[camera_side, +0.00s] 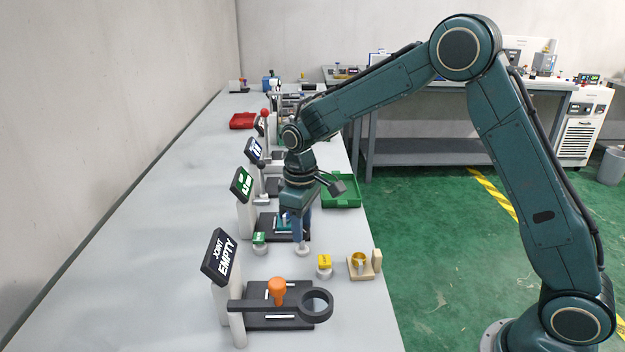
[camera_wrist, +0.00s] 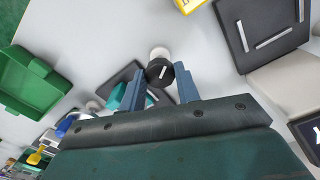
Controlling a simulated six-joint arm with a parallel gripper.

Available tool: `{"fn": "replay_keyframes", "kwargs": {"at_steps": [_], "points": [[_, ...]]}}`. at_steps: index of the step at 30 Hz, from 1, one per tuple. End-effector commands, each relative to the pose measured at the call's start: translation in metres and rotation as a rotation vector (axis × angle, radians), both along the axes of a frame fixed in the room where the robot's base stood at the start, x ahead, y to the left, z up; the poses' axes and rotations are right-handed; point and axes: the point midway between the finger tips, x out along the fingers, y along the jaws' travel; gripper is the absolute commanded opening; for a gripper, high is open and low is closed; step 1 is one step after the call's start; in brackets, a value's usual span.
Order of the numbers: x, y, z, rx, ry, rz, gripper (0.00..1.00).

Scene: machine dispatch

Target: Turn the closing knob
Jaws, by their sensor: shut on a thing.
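A round black knob (camera_wrist: 158,70) with a white pointer line shows between my fingertips in the wrist view. A pale round base (camera_wrist: 160,51) shows just beyond it. My gripper (camera_wrist: 161,77) is shut on this knob, with one blue-grey finger on each side. In the side view my gripper (camera_side: 302,240) points down at the table, and the pale base (camera_side: 302,251) shows under it. The fingers hide most of the knob there. I cannot read any label on this knob.
An orange piece (camera_side: 277,288) stands in front, near a black ring arm (camera_side: 317,304) and an "EMPTY" sign (camera_side: 221,257). A green tray (camera_side: 341,203) lies behind.

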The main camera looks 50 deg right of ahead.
Motion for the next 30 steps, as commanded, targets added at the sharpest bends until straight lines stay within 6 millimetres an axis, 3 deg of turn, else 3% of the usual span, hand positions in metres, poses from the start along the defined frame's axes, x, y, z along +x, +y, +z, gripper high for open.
{"fn": "replay_keyframes", "kwargs": {"at_steps": [15,30], "points": [[0.0003,0.0003,0.0014,0.0,-0.002,-0.442,0.09],[0.0004,0.0004,0.0016,0.001,-0.003,-0.577,0.09]]}}
